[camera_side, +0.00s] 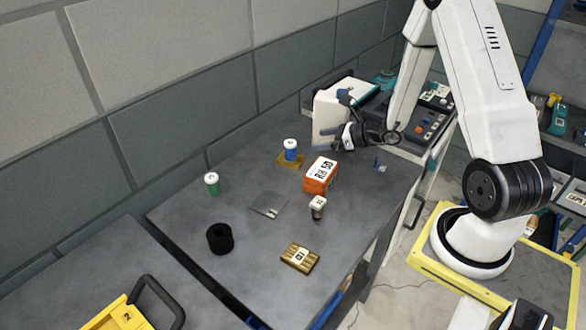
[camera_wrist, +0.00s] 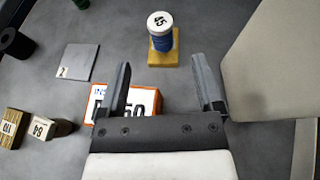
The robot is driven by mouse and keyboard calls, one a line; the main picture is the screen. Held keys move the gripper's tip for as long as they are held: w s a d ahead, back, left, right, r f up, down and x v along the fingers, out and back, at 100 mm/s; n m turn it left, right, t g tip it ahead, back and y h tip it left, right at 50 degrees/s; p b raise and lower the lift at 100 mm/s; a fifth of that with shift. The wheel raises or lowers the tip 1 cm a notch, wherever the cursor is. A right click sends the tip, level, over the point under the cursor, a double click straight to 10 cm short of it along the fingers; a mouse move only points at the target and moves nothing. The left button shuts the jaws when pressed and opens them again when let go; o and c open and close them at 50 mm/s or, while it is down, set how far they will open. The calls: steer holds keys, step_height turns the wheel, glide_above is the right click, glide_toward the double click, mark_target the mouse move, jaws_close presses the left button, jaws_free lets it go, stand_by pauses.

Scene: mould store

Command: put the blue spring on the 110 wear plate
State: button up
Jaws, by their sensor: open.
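The blue spring (camera_side: 291,150) stands upright with a white top on a brass-coloured plate (camera_side: 284,162) towards the back of the table. In the wrist view the blue spring (camera_wrist: 162,42) has a top that seems to read 45, and the plate (camera_wrist: 164,60) under it shows no readable label. A ribbed brass block (camera_side: 299,257) lies near the front; its label, partly seen in the wrist view (camera_wrist: 12,122), seems to end in 10. A flat grey plate (camera_side: 268,205) lies mid-table. My gripper (camera_side: 336,116) is open and empty, above the table and apart from the spring.
An orange-and-white box (camera_side: 321,175) lies near the spring. A green spring (camera_side: 212,183), black ring (camera_side: 220,238) and small brown white-topped piece (camera_side: 318,207) stand around. A white machine (camera_side: 341,108) rises behind my gripper.

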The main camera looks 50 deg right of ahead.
steer(key=shift+a, duration=0.1)
stand_by(0.5)
steer(key=shift+a+n, duration=0.3)
steer(key=s+a+n+g+y, duration=0.1)
steer(key=s+a+n+g, duration=0.1)
steer(key=a+n+g, duration=0.1)
steer(key=s+a+r+n+g+y, duration=0.1)
steer(key=s+a+n+g, duration=0.2)
steer(key=a+n, duration=0.3)
steer(key=s+a+r+n+g+y, duration=0.1)
steer(key=s+a+n+g, duration=0.2)
steer(key=a+n, duration=0.1)
steer(key=shift+s+a+n+g, duration=0.2)
steer(key=shift+a+n+g, duration=0.2)
steer(key=shift+n, duration=0.3)
steer(key=s+r+n+h, duration=0.1)
steer(key=n+h, duration=0.1)
steer(key=n, duration=0.3)
steer(key=s+r+n+h, duration=0.1)
steer(key=r+n+h, duration=0.1)
steer(key=n, duration=0.4)
steer(key=s+r+n+h, duration=0.1)
steer(key=n+h, duration=0.2)
steer(key=n, duration=0.3)
steer(key=shift+s+a+r, duration=0.2)
steer(key=shift+a+r, duration=0.05)
steer(key=shift+r, duration=0.15)
